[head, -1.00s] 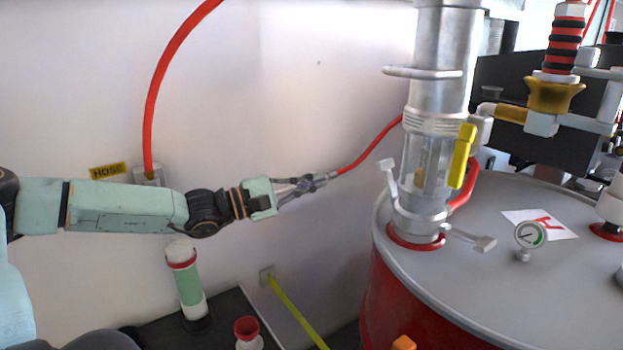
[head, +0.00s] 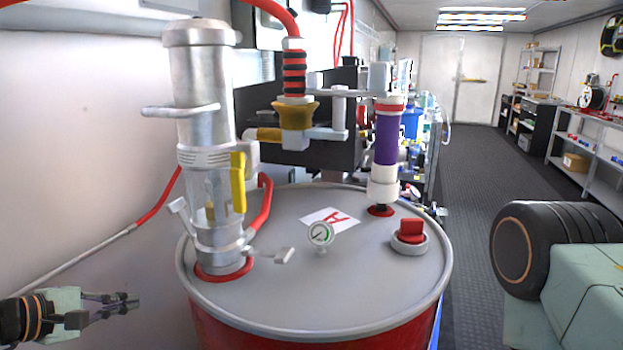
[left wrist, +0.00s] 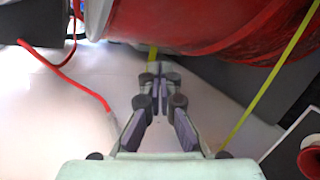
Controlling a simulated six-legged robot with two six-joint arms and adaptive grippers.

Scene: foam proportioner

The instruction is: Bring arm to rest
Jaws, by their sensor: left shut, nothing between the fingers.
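My left gripper (head: 130,303) is at the lower left of the head view, left of the drum, with its fingers pointing right. Its fingers are shut and hold nothing. In the left wrist view the fingers (left wrist: 160,85) come together in the middle, with the pale wall behind them. The red drum (head: 310,333) with its grey lid stands to the right of this gripper, apart from it. Part of my right arm (head: 590,290) shows at the lower right of the head view. Its gripper is out of view.
A clear-bodied pump (head: 205,130), a purple pump (head: 387,140), a gauge (head: 320,235) and a red cap (head: 411,230) stand on the lid. A red hose (head: 160,200) joins a grey tube (head: 80,260) by the wall. The aisle floor (head: 470,180) is clear.

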